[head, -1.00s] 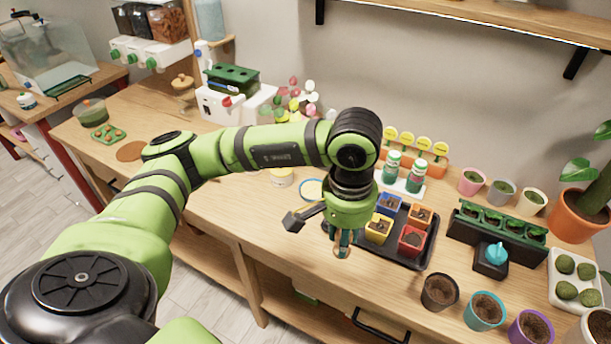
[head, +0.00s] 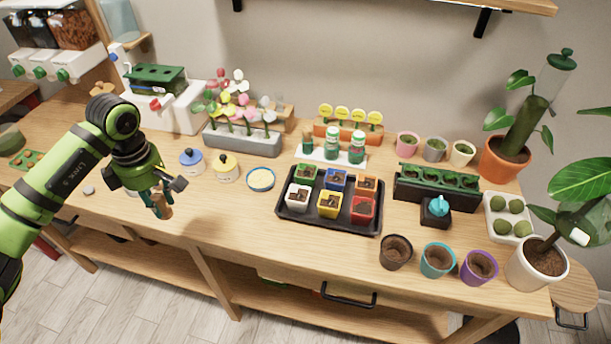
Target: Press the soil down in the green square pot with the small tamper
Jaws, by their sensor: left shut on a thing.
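The green square pot (head: 308,172) stands in the back left compartment of the black tray (head: 325,226), with dark soil inside. My left gripper (head: 158,192) is at the left, in front of the lidded jars and well left of the tray. It is shut on the small tamper (head: 162,211), a wooden piece whose lower end shows below the fingers. The fingers hide its upper part. The tamper is apart from the pot. My right gripper is not in view.
White (head: 298,196), yellow (head: 329,204), red (head: 362,210), blue and orange pots share the tray. Round pots (head: 396,252) line the front right.

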